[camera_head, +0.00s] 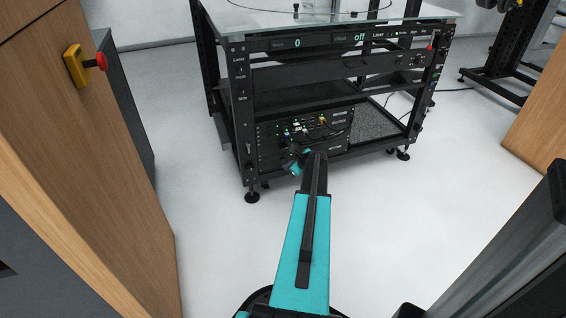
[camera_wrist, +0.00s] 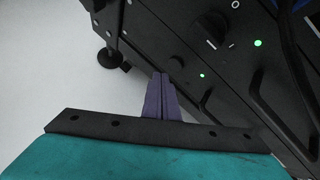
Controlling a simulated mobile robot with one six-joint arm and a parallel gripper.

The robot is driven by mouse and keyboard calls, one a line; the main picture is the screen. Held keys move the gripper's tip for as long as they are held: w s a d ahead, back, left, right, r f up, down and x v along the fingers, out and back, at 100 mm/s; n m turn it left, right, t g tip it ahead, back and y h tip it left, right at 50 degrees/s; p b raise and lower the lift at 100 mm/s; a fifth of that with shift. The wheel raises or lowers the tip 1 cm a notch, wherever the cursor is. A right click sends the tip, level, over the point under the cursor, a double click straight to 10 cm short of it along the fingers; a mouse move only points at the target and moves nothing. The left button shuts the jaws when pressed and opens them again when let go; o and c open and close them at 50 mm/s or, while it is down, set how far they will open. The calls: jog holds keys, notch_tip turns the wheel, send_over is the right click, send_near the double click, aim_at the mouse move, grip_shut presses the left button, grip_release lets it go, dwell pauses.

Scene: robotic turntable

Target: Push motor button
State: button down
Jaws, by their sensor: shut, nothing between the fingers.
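A black control unit (camera_head: 305,138) with several small lights, plugs and cables sits low in the black turntable rack (camera_head: 238,110). I cannot tell which of its controls is the motor button. In the wrist view a dark panel (camera_wrist: 180,45) shows two green lights, a round mark and a few small white marks to the right of my fingers. My gripper (camera_wrist: 161,76) is shut and empty, its purple fingers together. The fingertips show just in front of the panel's left edge; I cannot tell whether they touch it. In the head view my arm hides the gripper.
A red emergency button (camera_head: 101,61) on a yellow box is on the wooden cabinet (camera_head: 110,150) at left. A rack foot (camera_wrist: 109,58) stands near my fingers. White floor (camera_head: 430,220) lies clear around the rack.

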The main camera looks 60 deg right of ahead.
jog(key=s+a, duration=0.1)
jog(key=s, duration=0.1)
jog(key=s+a, duration=0.2)
jog(key=shift+s+a, duration=0.15)
jog(key=shift+s, duration=0.05)
dwell(0.4)
jog(key=shift+w+p, duration=0.1)
jog(key=shift+p, duration=0.2)
